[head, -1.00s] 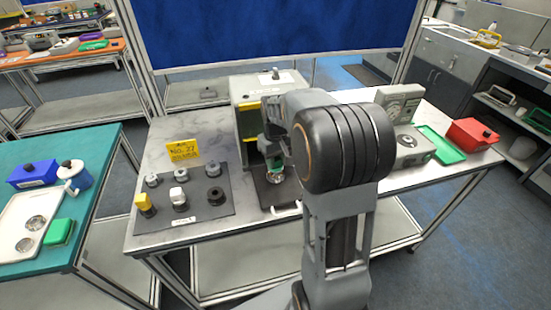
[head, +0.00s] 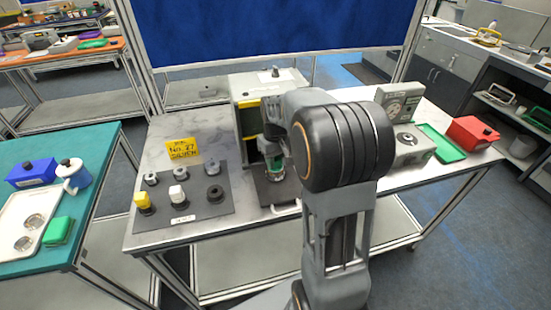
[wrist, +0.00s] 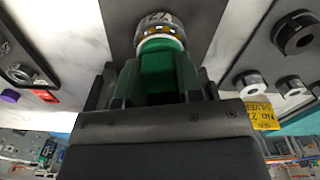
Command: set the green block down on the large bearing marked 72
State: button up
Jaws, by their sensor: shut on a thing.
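My gripper (wrist: 158,90) is shut on a green block (wrist: 158,68) in the wrist view. The block's far end is right at the large silver bearing (wrist: 158,35), which carries a partly readable marking. I cannot tell whether block and bearing touch. In the head view my gripper (head: 274,158) points down over the bearing (head: 277,176) on a dark mat. Part of the block is hidden by the fingers and my arm there.
A grey cabinet (head: 262,84) stands behind my gripper. A dark board (head: 190,206) with several small parts and a yellow sign (head: 182,150) lie left. A grey gauge device (head: 409,145), green tray (head: 441,143) and red box (head: 472,132) are at the right.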

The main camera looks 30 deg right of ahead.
jog(key=shift+f+b, duration=0.45)
jog(key=shift+f, duration=0.3)
dwell(0.8)
jog(key=o, duration=1.4)
notch_tip(320, 180, up, 8)
jog(key=p, duration=0.6)
jog(key=shift+f, duration=0.15)
jog(key=shift+w, duration=0.1)
